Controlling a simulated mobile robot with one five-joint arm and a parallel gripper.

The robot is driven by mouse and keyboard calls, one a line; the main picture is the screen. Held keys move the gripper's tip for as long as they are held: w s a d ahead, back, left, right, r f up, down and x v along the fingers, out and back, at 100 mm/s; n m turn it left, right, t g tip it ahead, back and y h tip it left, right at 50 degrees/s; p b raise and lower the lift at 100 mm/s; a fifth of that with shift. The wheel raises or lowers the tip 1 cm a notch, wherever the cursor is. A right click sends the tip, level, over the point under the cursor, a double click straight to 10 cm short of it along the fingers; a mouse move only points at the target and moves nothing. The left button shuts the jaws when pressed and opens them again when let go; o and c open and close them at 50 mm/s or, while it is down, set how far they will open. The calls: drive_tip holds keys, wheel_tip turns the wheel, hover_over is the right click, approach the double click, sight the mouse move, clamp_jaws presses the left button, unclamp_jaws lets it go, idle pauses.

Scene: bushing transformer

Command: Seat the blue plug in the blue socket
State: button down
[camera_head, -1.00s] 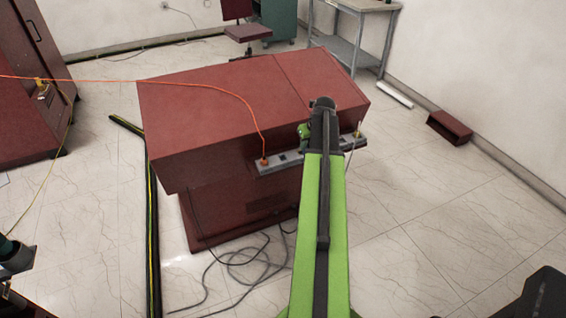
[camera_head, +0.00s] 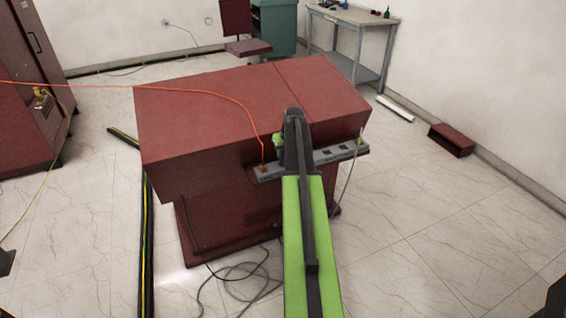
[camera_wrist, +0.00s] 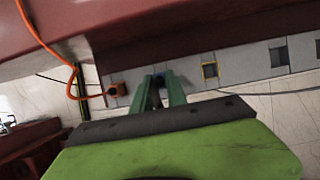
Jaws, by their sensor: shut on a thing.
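My gripper (camera_wrist: 164,92) is shut on a small dark-blue thing, the blue plug (camera_wrist: 161,82), which shows only in part between the green fingers in the wrist view. In the head view my gripper (camera_head: 279,146) is at the grey socket strip (camera_head: 320,158), just right of the orange plug. No blue socket stands out; the strip spot behind the fingers is hidden. I cannot tell whether the plug touches the strip or is in a socket.
An orange plug (camera_wrist: 117,89) with an orange cable sits left of my fingers. A yellow-edged socket (camera_wrist: 210,71) and dark socket openings (camera_wrist: 278,56) lie to the right. The strip runs along the red cabinet (camera_head: 215,105). Loose cables (camera_head: 240,278) lie on the floor.

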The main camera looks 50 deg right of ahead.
sight(283, 163)
wheel_tip(283, 163, down, 4)
drive_tip(key=shift+r+b, duration=0.2)
drive_tip(key=shift+b, duration=0.95)
drive_tip(key=shift+r, duration=0.3)
drive_tip(key=shift+f, duration=0.25)
drive_tip(key=c, duration=1.3)
unclamp_jaws()
drive_tip(key=shift+r, duration=0.1)
drive_tip(key=p+v, duration=1.1)
drive_tip(key=v, duration=0.1)
drive_tip(key=shift+r+p, duration=0.15)
drive_tip(key=shift+p, duration=0.2)
